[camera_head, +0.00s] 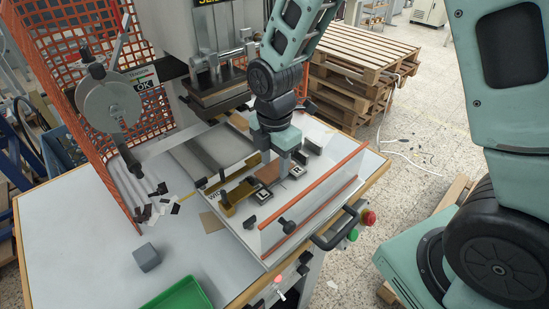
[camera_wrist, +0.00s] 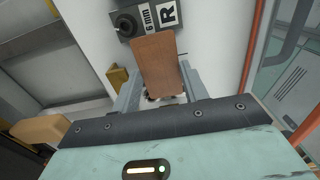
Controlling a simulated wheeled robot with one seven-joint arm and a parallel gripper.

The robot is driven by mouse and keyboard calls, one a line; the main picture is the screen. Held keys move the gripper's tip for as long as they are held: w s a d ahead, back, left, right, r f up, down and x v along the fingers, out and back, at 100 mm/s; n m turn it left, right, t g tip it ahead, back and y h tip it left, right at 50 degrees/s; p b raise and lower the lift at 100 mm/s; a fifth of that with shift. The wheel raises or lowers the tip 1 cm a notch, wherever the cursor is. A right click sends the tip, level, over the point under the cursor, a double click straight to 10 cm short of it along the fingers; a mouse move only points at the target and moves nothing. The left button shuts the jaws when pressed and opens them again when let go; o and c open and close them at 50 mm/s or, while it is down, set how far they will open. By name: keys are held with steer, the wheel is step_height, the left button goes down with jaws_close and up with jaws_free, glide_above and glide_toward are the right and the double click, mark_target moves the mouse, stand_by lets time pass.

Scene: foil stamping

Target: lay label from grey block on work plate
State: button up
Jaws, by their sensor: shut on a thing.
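My gripper (camera_head: 283,174) is shut on a brown label, inside the clear-walled press area. In the wrist view the label (camera_wrist: 157,62) sticks out upward between the two grey fingers of my gripper (camera_wrist: 160,90). Its far end lies just below a dark block marked "6 mm" and "R" (camera_wrist: 165,17). In the head view the label (camera_head: 268,171) is partly hidden by my gripper. Whether it touches the surface below is unclear. A grey block (camera_head: 147,257) stands on the table at the lower left, with nothing visible on it. The work plate cannot be told apart clearly under my gripper.
A brass-coloured bar (camera_head: 240,192) lies left of my gripper. A clear guard with an orange edge (camera_head: 315,200) stands to the right. The press head (camera_head: 213,92) hangs behind. A green tray (camera_head: 180,296) and dark scraps (camera_head: 160,203) are on the table.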

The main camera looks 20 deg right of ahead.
mark_target(274, 169)
steer(key=shift+f, duration=0.2)
steer(key=o, duration=0.7)
step_height(274, 169, up, 11)
steer(key=b, duration=0.2)
steer(key=s+a+m, duration=0.2)
steer(key=s+m, duration=0.2)
steer(key=s, duration=0.2)
steer(key=s+a+f+m, duration=0.1)
steer(key=s+a+m, duration=0.1)
steer(key=s+m, duration=0.3)
steer(key=s+a+m, duration=0.2)
steer(key=s+m, duration=0.2)
steer(key=s, duration=0.5)
steer(key=shift+a+f+m+y, duration=0.15)
steer(key=shift+f+m+y, duration=0.15)
steer(key=shift+f+m, duration=0.1)
